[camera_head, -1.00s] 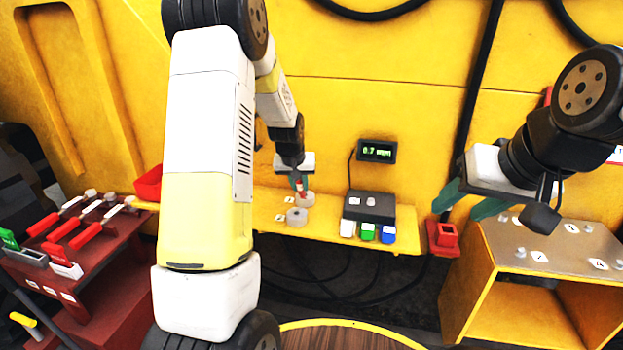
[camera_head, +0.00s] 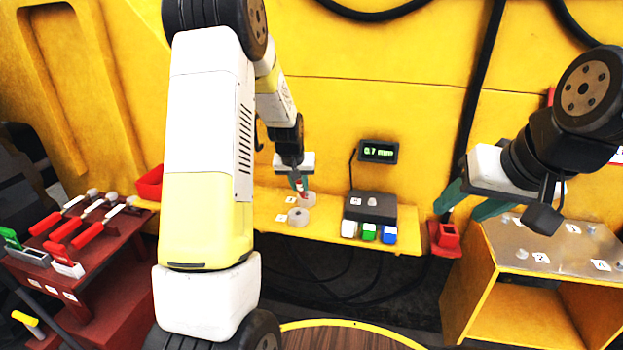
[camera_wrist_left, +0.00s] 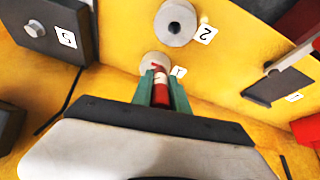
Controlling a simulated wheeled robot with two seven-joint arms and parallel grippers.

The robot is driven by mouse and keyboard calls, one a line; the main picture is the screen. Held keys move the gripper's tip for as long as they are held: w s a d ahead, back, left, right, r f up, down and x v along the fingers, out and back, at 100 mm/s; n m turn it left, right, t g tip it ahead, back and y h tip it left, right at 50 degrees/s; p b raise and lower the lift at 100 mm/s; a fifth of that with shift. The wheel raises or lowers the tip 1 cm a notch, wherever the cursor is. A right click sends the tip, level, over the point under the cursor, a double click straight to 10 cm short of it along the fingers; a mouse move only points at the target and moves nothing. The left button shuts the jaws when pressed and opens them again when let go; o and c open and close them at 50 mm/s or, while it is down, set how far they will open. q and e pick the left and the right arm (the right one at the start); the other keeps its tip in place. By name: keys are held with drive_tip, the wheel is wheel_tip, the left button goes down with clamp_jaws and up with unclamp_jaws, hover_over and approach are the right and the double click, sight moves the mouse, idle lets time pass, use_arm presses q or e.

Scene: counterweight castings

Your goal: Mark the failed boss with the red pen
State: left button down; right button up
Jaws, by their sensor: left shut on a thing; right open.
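My left gripper (camera_head: 299,183) is shut on the red pen (camera_wrist_left: 160,90), which points at a round grey boss (camera_head: 306,199) on the yellow shelf. In the left wrist view, the pen tip is over this boss (camera_wrist_left: 150,61), beside a small, partly hidden label (camera_wrist_left: 178,71). I cannot tell whether the tip touches the boss, or whether a mark is there. A second grey boss (camera_head: 298,217) with a centre hole stands nearer the shelf's front; in the left wrist view it (camera_wrist_left: 176,22) is beside label 2. My right gripper (camera_head: 470,204) is open and empty at the right.
A small display (camera_head: 378,151) reads 0.7 mm above a dark box (camera_head: 371,207). White, green and blue blocks (camera_head: 369,232) sit before it. A red holder (camera_head: 445,237) stands near the yellow bench (camera_head: 470,290). Red-handled tools (camera_head: 88,235) lie on the left stand.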

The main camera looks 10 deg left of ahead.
use_arm(q)
drive_tip(key=shift+s+a+f, duration=0.1)
drive_tip(key=shift+r, duration=3.1)
